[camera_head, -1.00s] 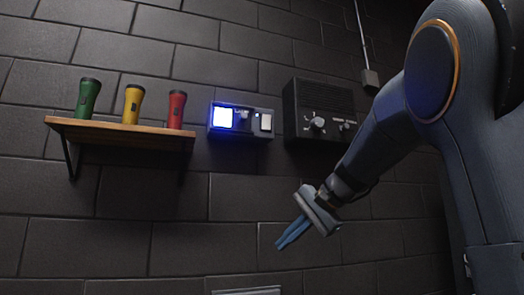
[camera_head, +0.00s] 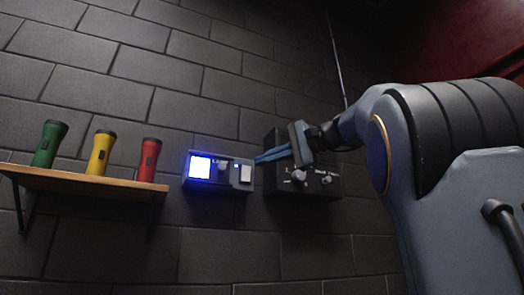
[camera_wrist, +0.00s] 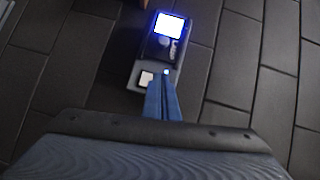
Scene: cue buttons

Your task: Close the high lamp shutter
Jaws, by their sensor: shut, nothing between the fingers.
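The lamp box (camera_head: 217,185) is a small grey unit on the dark block wall, with a lit blue-white lamp window (camera_head: 200,168) at its left, a knob or slider handle (camera_head: 222,167) beside it and a pale switch (camera_head: 246,174) at its right. It also shows in the wrist view (camera_wrist: 158,50), with the lit window at the far end. My gripper (camera_head: 258,160) is shut and empty, its blue fingers pointing left at the right end of the lamp box. In the wrist view, the fingertips (camera_wrist: 162,84) appear beside the pale switch; I cannot tell whether they touch.
A dark control box (camera_head: 315,182) with knobs sits right of the lamp box, partly behind my gripper. A wooden shelf (camera_head: 80,180) at the left holds a green flashlight (camera_head: 49,144), a yellow flashlight (camera_head: 101,152) and a red flashlight (camera_head: 149,159). The wall below is clear.

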